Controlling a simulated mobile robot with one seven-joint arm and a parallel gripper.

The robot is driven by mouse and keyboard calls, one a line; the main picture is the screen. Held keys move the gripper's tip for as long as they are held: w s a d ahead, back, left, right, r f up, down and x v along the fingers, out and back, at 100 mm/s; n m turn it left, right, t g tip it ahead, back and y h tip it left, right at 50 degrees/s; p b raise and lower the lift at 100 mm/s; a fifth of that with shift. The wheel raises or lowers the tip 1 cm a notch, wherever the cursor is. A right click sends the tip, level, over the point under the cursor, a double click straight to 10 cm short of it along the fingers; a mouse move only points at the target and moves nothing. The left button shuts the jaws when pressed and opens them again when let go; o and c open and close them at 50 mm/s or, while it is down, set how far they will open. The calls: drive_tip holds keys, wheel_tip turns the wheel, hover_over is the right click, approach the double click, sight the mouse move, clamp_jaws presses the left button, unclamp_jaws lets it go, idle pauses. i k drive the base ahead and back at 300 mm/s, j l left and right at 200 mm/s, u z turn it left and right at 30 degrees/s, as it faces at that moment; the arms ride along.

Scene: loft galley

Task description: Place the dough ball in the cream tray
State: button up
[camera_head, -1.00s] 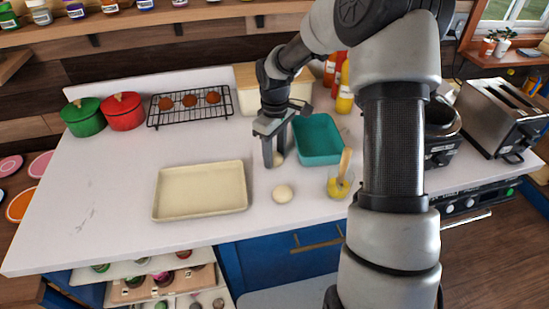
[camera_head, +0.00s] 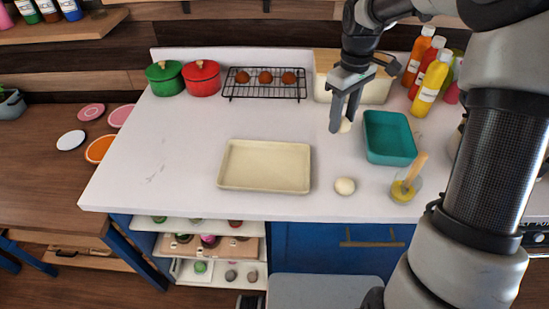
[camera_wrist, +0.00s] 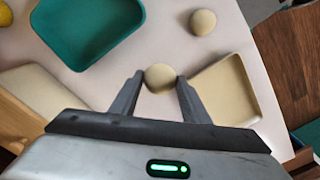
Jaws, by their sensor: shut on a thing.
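My gripper (camera_head: 341,123) is shut on a pale dough ball (camera_wrist: 160,78), which shows between the two fingertips in the wrist view. In the head view this ball (camera_head: 346,125) is partly hidden by a finger. A second dough ball (camera_head: 344,186) lies on the white counter, right of the cream tray; it also shows in the wrist view (camera_wrist: 203,22). The cream tray (camera_head: 265,187) is shallow, rectangular and empty, to the lower left of my gripper. Its edge also shows in the wrist view (camera_wrist: 240,80). I cannot tell whether the held ball touches the counter.
A teal bin (camera_head: 390,138) stands close right of my gripper. A cup with a brush (camera_head: 404,190) stands near the front edge. Behind are sauce bottles (camera_head: 431,83), a cooling rack (camera_head: 265,90) with brown balls, and red and green pots (camera_head: 201,78). The counter's left is clear.

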sight(245, 166)
drive_tip(key=j+z, duration=0.1)
drive_tip(key=j, duration=0.45)
drive_tip(key=k+j+z, duration=0.15)
drive_tip(key=j, duration=0.4)
drive_tip(key=j+z, duration=0.1)
drive_tip(key=j, duration=0.45)
drive_tip(key=k, duration=0.05)
